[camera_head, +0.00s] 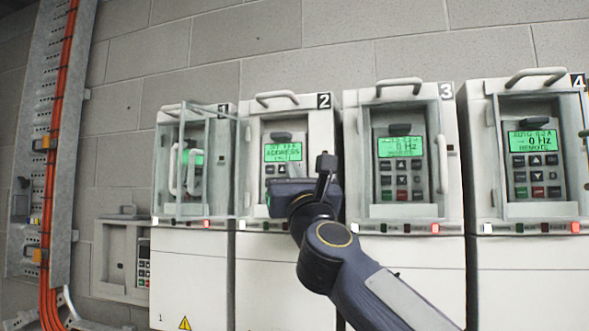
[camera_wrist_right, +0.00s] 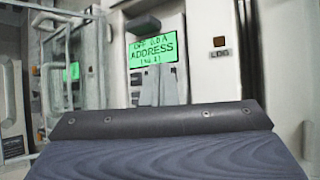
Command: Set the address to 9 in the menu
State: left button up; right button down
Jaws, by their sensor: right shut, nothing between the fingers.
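Drive 2 (camera_head: 251,148) has a lit green screen (camera_head: 283,152) reading "OFF 0.0 A" and "ADDRESS". The same screen in the right wrist view (camera_wrist_right: 153,48) has a third line in brackets that I cannot read surely. My right gripper (camera_head: 290,188) is in front of drive 2's lower keypad and hides much of it. In the right wrist view its shut, empty fingers (camera_wrist_right: 158,92) point at the panel just below the screen. I cannot tell whether they touch a key. My left gripper is not in view.
Drive 1 (camera_head: 190,270) has a clear cover (camera_head: 167,165) standing out beside drive 2. Drive 3 (camera_head: 410,270) and drive 4 (camera_head: 530,270) stand to the right with lit screens. A cable tray (camera_head: 55,120) with orange cables runs up the left wall.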

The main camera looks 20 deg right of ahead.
jog(key=shift+s, duration=0.1)
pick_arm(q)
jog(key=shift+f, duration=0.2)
pick_arm(e)
jog(key=shift+s+a, duration=0.4)
jog(key=shift+s, duration=0.15)
pick_arm(q)
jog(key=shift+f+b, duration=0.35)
jog(key=shift+b, duration=0.2)
pick_arm(e)
jog(key=s+a, duration=0.1)
jog(key=s, duration=0.1)
jog(key=s+a, duration=0.2)
jog(key=shift+s, duration=0.1)
dwell(3.0)
